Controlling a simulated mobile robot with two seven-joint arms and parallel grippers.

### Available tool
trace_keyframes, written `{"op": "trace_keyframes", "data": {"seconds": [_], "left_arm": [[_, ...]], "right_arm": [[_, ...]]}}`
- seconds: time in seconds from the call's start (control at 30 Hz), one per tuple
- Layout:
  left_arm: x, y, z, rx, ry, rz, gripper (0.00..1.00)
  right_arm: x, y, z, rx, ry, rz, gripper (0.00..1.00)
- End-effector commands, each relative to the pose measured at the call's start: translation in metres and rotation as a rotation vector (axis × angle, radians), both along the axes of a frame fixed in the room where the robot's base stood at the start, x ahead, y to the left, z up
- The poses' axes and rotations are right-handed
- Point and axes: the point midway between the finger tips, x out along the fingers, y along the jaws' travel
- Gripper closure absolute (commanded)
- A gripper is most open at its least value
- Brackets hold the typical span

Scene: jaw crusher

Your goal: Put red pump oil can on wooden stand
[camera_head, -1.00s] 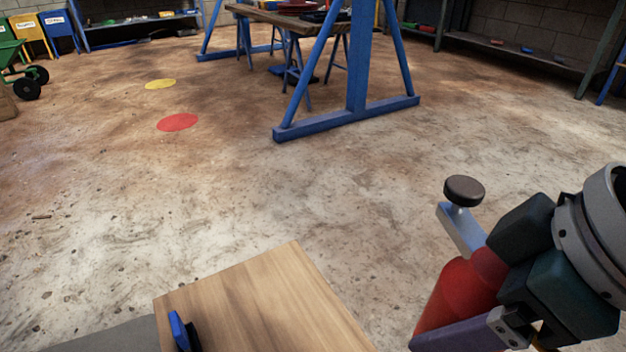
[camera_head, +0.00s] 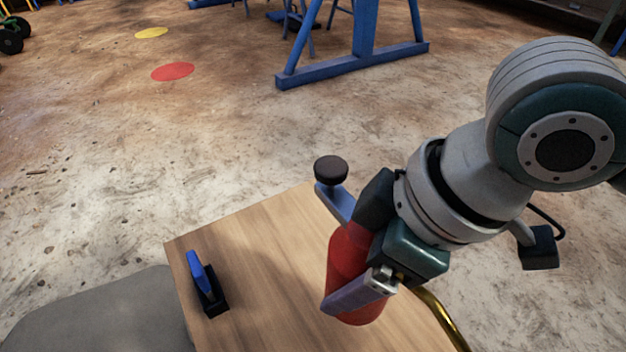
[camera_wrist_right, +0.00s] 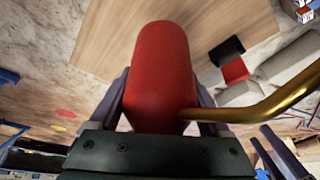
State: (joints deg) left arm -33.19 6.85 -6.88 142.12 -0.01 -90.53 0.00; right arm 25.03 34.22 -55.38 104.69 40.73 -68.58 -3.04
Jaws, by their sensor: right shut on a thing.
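The red pump oil can (camera_head: 347,256) has a dark round knob at its top and a brass spout (camera_head: 440,318). My right gripper (camera_head: 338,252) is shut around the can's body, one finger on each side. The can is over the wooden stand (camera_head: 265,250), near its right part in the head view; whether its base touches the wood cannot be told. In the right wrist view the red can (camera_wrist_right: 162,75) fills the middle between the fingers, with the wooden top (camera_wrist_right: 100,35) behind it. My left gripper is not in view.
A blue piece on a black base (camera_head: 205,285) stands on the left part of the wooden top. The top between it and the can is bare. A blue metal frame (camera_head: 350,66) stands farther back on the floor. Red (camera_head: 172,72) and yellow floor discs lie at upper left.

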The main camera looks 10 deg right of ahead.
Motion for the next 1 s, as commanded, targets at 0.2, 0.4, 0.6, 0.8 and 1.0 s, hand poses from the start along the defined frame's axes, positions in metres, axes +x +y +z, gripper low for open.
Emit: {"op": "trace_keyframes", "data": {"seconds": [0.2,0.4,0.6,0.8,1.0], "left_arm": [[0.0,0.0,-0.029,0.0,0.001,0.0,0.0],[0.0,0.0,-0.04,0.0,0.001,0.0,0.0],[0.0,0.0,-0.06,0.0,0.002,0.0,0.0],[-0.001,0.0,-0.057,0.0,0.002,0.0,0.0],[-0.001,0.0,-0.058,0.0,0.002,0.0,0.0]], "right_arm": [[0.001,0.001,-0.041,0.003,-0.003,0.001,1.0],[0.0,0.0,-0.057,0.001,-0.002,0.001,1.0],[0.0,0.0,-0.087,0.001,-0.002,0.0,1.0],[0.001,0.001,-0.084,0.002,-0.003,0.001,1.0],[0.0,0.0,-0.088,0.0,-0.001,0.0,0.17]]}}
